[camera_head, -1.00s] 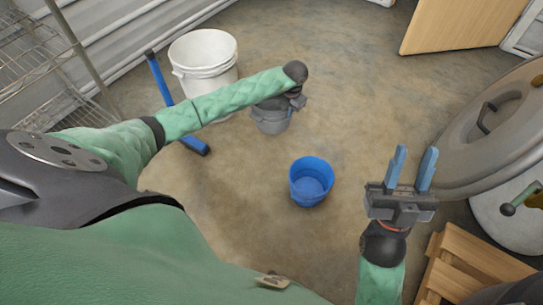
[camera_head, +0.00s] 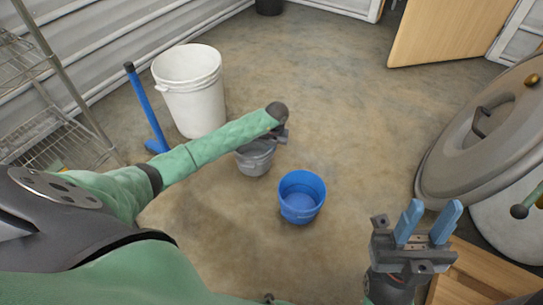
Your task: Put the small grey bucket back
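The small grey bucket (camera_head: 256,160) is upright at the end of my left arm, just left of the blue bucket and in front of the white bucket. My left gripper (camera_head: 277,136) is at its right rim. The fingers are mostly hidden, but the bucket keeps its place against the gripper while the floor things shift, so it is held. Whether its base touches the floor cannot be told. My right gripper (camera_head: 435,210) is empty, its two blue fingers apart, at the lower right.
A blue bucket (camera_head: 302,199) stands on the floor near the grey one. A white bucket (camera_head: 194,100) and a blue-handled tool (camera_head: 146,108) are behind left. A wire rack (camera_head: 62,147) is at left. A large grey lidded container (camera_head: 478,150) and wooden slats (camera_head: 480,278) are right. Middle floor is clear.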

